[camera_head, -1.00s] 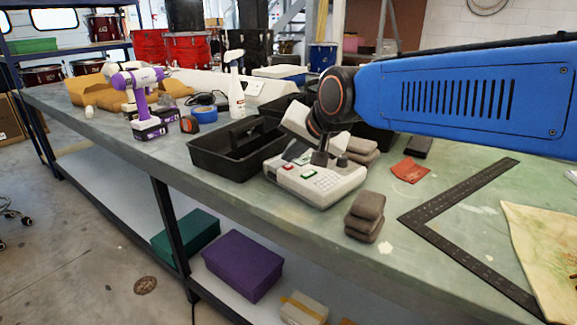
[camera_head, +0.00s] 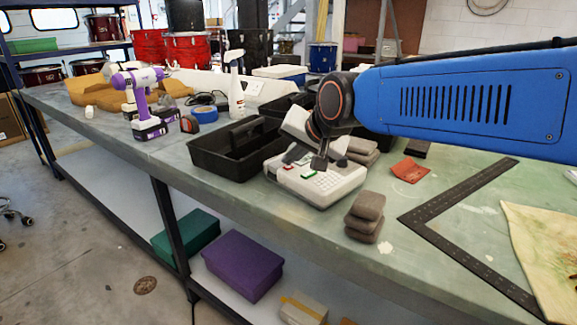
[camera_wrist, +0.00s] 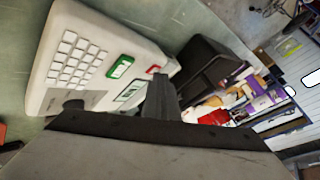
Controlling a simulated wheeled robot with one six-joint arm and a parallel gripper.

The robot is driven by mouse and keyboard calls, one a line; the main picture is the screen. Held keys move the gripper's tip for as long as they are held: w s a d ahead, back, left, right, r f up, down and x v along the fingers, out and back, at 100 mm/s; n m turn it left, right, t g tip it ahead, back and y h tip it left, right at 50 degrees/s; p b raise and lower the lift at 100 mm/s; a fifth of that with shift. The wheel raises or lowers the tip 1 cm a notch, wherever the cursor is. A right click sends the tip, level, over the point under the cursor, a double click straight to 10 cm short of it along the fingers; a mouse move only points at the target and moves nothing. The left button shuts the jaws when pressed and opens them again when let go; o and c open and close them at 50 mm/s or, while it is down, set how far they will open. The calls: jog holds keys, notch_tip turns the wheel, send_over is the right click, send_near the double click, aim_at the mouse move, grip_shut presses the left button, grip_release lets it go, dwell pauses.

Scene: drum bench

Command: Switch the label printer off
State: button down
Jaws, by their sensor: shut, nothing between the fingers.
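The label printer (camera_head: 330,187) is a pale box on the bench with a white keypad, a green button (camera_head: 311,178) and a red button. In the wrist view the printer (camera_wrist: 95,25) lies at upper left, with its green button (camera_wrist: 120,67) and red button (camera_wrist: 154,69) in sight. My gripper (camera_head: 319,166) is shut and empty, pointing down over the printer's top. In the wrist view its fingertips (camera_wrist: 160,82) are just below the red button in the picture and cover part of the printer's face. I cannot tell whether they touch it.
A black open tray (camera_head: 225,165) stands left of the printer. Stacked grey-brown blocks (camera_head: 364,216) sit close in front, with more behind. A metal square (camera_head: 440,240) and a red cloth piece (camera_head: 410,171) lie to the right.

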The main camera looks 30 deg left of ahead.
jog(key=shift+r, duration=0.85)
jog(key=shift+r, duration=3)
